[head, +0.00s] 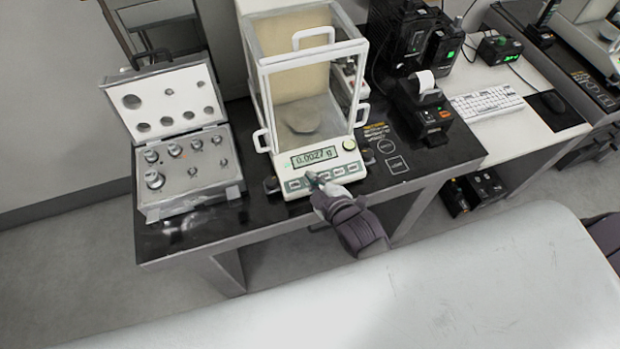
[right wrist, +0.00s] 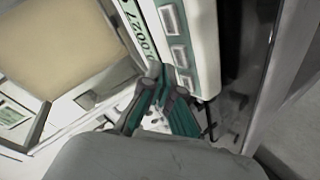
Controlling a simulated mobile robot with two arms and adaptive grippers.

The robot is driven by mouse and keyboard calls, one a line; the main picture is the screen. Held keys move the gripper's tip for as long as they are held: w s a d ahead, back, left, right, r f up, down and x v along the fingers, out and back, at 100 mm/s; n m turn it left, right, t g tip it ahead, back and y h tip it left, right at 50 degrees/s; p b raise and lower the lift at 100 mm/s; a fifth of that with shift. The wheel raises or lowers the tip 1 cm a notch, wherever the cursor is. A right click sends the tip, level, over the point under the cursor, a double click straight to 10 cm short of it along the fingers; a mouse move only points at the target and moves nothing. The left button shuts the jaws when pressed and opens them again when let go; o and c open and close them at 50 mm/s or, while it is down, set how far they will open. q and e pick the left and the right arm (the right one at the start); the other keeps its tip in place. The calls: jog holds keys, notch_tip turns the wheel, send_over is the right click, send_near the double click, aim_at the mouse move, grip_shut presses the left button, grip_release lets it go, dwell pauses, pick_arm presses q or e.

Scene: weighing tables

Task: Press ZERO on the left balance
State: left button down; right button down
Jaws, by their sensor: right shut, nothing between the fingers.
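The left balance (head: 283,162) stands on the black-topped table with a glass draft shield. Its display (head: 313,157) reads about 0.0027 g. A row of green buttons (head: 295,186) runs along its front edge; the labels are too small to read. My right gripper (head: 315,181) is shut and empty, its fingertips over the middle of the button row. In the right wrist view the shut fingertips (right wrist: 156,75) are beside the panel's buttons (right wrist: 180,54); I cannot tell whether they touch. The fingers hide part of the row. My left gripper is out of view.
An open case of weights (head: 190,185) stands left of the balance. A small printer (head: 424,110) with paper is to the right. A keyboard (head: 487,102) and mouse lie farther right.

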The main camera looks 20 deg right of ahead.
jog(key=shift+f, duration=0.15)
dwell(0.5)
jog(key=shift+w+f, duration=0.15)
jog(key=shift+f, duration=0.1)
jog(key=shift+w+f, duration=0.15)
jog(key=shift+f, duration=0.2)
dwell(0.7)
jog(key=shift+r, duration=0.1)
jog(key=shift+s+r+p, duration=0.3)
jog(key=shift+r+p, duration=0.35)
jog(key=shift+p, duration=0.1)
jog(key=r+p, duration=0.1)
jog(key=s+r+p, duration=0.1)
jog(key=r+p, duration=0.2)
jog(key=p, duration=0.1)
jog(key=shift+s+r, duration=0.3)
jog(key=shift+s, duration=0.1)
